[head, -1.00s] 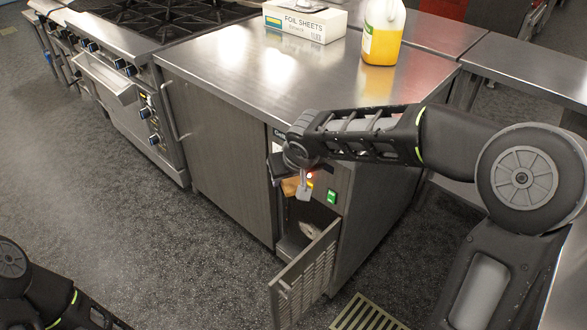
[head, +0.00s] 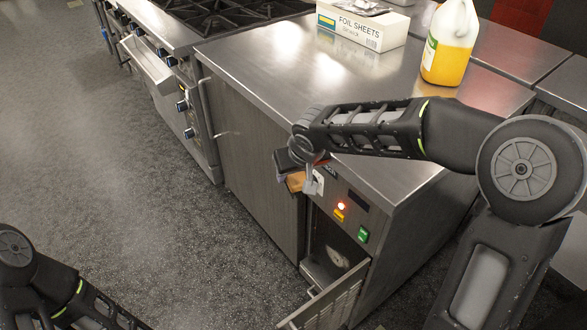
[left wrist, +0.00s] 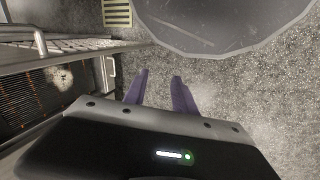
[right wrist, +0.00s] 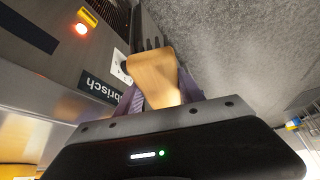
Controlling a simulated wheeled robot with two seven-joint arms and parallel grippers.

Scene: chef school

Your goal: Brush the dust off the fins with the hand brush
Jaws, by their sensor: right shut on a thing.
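The hand brush has a tan wooden body (right wrist: 153,78) and dark bristles (right wrist: 150,44) in the right wrist view; it also shows in the head view (head: 296,182). My right gripper (head: 311,184) is shut on it, in front of the cabinet's upper panel and above the open compartment. My left gripper (left wrist: 159,76) is open and empty over the floor, right of the compartment. Its fingers are outside the head view.
The grille door (head: 335,303) hangs open at the cabinet's lower front. The panel carries a lit orange lamp (head: 341,206) and a green switch (head: 363,234). A foil sheets box (head: 360,28) and a yellow-liquid jug (head: 449,48) stand on the steel counter (head: 290,70).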

